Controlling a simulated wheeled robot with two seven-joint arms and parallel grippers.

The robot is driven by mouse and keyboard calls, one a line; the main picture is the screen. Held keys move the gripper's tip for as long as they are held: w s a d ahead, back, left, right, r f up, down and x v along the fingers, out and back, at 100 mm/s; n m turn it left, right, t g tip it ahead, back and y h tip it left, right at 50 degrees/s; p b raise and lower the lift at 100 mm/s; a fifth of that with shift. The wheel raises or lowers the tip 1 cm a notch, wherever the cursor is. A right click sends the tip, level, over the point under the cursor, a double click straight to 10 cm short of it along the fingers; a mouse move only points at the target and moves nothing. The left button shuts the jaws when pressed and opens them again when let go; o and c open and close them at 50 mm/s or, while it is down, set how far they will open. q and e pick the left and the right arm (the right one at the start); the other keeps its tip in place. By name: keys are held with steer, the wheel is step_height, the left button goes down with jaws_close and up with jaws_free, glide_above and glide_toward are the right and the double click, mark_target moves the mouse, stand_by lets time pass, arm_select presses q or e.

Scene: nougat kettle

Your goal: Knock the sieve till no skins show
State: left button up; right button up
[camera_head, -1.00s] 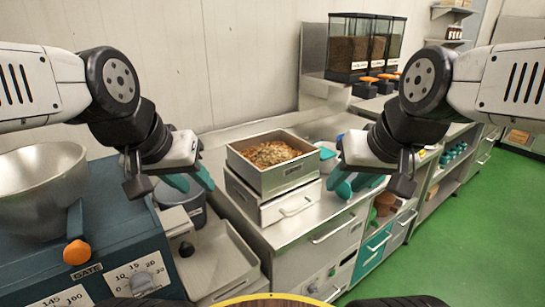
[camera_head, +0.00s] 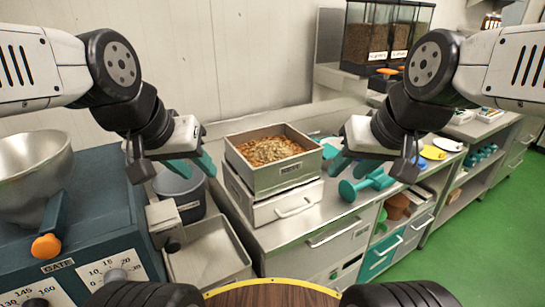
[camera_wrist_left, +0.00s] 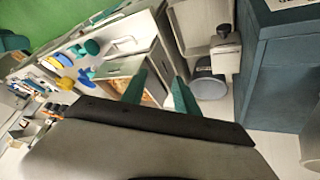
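The sieve (camera_head: 289,178) is a square metal box with a label on its front, resting on a pale drawer-like base (camera_head: 264,212). Nuts (camera_head: 270,150) fill it, orange-brown near the walls with paler tan flakes heaped in the middle. My left gripper (camera_head: 192,168) is left of the sieve, apart from it, with teal fingers spread and empty. In the left wrist view its fingers (camera_wrist_left: 160,92) stand apart, with part of the sieve contents showing between them. My right gripper (camera_head: 350,165) is right of the sieve, apart from it, its teal fingers apart and empty.
A teal mallet-like tool (camera_head: 365,185) lies on the counter below my right gripper. A grey bucket (camera_head: 181,196) and a metal tray (camera_head: 208,252) are at the left, beside a blue machine (camera_head: 100,215) with a bowl (camera_head: 34,175). Glass bins (camera_head: 385,40) stand at the back right.

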arm_select(q)
jaws_close()
stand_by(1.7)
